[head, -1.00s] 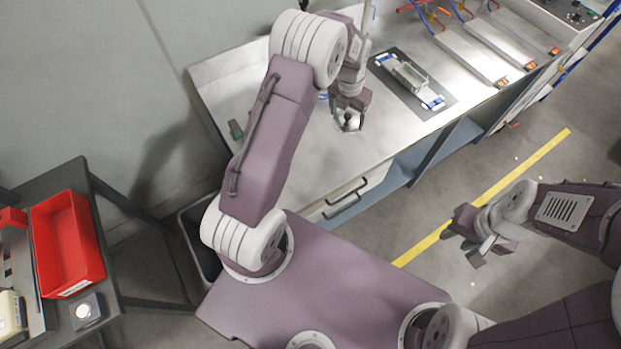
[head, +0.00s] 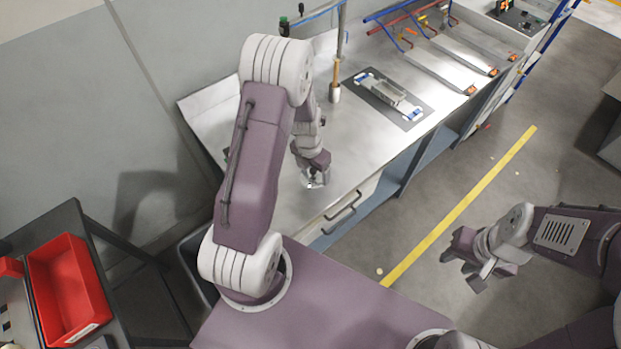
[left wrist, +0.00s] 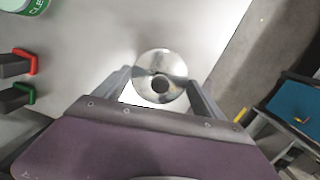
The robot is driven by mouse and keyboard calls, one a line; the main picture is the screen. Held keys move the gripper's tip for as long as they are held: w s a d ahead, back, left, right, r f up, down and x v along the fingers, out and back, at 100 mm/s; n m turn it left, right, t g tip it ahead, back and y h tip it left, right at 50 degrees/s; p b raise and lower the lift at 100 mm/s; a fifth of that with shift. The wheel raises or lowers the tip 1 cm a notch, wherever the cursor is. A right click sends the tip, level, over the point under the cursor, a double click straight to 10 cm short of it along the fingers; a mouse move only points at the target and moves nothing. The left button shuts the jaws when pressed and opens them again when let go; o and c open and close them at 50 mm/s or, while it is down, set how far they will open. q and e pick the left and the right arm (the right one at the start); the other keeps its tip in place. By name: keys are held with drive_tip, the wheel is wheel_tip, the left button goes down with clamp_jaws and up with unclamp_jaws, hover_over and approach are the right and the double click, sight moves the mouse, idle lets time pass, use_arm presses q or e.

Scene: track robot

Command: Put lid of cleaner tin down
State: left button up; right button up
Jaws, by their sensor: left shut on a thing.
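The lid (left wrist: 160,78) is a shiny round metal disc with a dark round centre, seen between the fingers of my left gripper (left wrist: 161,92) in the left wrist view. In the head view my left gripper (head: 315,176) is low over the front part of the metal bench (head: 362,148), shut on the lid (head: 312,183). I cannot tell whether the lid touches the bench. The green and white cleaner tin (left wrist: 26,5) is cut off at the top left of the left wrist view. My right gripper (head: 474,260) is empty over the floor, its fingers apart.
A dark mat (head: 408,112) with a metal and blue fixture lies on the bench right of my left gripper. Red- and green-tipped black handles (left wrist: 18,66) show left in the wrist view. A red bin (head: 68,290) stands at lower left. Bare bench surrounds the lid.

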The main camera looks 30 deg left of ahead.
sight(310, 177)
use_arm(q)
drive_tip(key=shift+s+a+f, duration=0.15)
drive_tip(key=shift+a+f, duration=0.15)
drive_tip(key=shift+f, duration=0.05)
wheel_tip(310, 177, down, 4)
drive_tip(key=shift+s+b, duration=0.15)
drive_tip(key=shift+b, duration=0.4)
drive_tip(key=o, duration=1.3)
wheel_tip(310, 177, up, 12)
drive_tip(key=s+p, duration=0.1)
drive_tip(key=p, duration=0.1)
drive_tip(key=s+d+r+m, duration=0.2)
drive_tip(key=s+m, duration=0.3)
drive_tip(key=m, duration=1.1)
drive_tip(key=s+d+r+m, duration=0.3)
drive_tip(key=s+d+m, duration=0.2)
drive_tip(key=m, duration=1.2)
drive_tip(key=shift+s+d+m, duration=0.3)
drive_tip(key=shift+s, duration=0.5)
